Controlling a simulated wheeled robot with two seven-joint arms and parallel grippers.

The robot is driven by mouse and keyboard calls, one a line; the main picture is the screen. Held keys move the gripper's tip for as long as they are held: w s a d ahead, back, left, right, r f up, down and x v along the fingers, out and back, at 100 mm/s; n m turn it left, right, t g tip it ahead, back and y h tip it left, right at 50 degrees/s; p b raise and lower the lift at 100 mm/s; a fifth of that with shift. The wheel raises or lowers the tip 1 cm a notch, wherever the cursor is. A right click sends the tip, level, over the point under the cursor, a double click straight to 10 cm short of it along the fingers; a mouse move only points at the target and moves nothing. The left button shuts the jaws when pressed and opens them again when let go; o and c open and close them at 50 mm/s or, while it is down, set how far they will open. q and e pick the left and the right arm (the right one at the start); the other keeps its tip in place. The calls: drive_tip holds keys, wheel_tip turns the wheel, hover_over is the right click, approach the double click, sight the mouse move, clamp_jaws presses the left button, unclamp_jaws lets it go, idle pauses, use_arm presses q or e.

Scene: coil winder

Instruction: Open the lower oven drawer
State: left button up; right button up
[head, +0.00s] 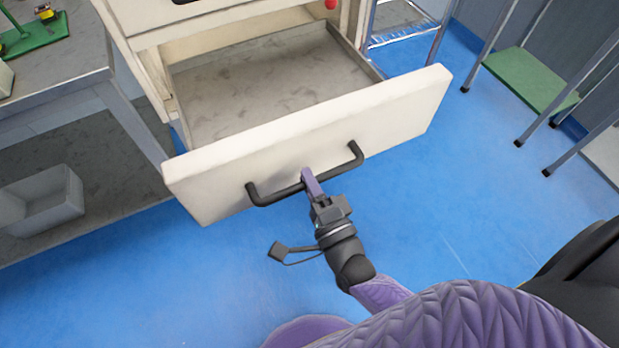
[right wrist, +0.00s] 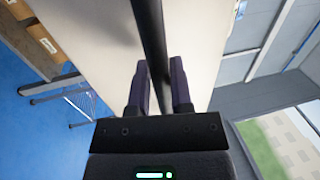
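The lower oven drawer (head: 310,135) is a cream-coloured front with an empty grey tray behind it. It stands pulled well out of the oven body (head: 232,25) in the head view. A dark bar handle (head: 278,196) runs across its front. My right gripper (head: 308,178) is at the middle of this handle. In the right wrist view the handle bar (right wrist: 152,40) passes between the two purple fingers (right wrist: 160,82), which are close on either side of it. My left gripper is not in view.
A grey workbench (head: 75,70) with a lower shelf holding a white bin (head: 45,203) stands at the left. A metal rack with a green shelf (head: 520,80) stands at the right. The blue floor (head: 430,195) in front and to the right of the drawer is clear.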

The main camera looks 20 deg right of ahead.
drive_tip(key=o, duration=0.3)
drive_tip(key=shift+o, duration=0.2)
use_arm(q)
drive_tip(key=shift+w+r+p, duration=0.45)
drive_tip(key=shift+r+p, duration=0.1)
drive_tip(key=shift+p, duration=0.15)
use_arm(e)
drive_tip(key=s+f, duration=0.2)
drive_tip(key=s, duration=0.7)
drive_tip(key=shift+s+d, duration=0.2)
drive_tip(key=shift+s, duration=0.15)
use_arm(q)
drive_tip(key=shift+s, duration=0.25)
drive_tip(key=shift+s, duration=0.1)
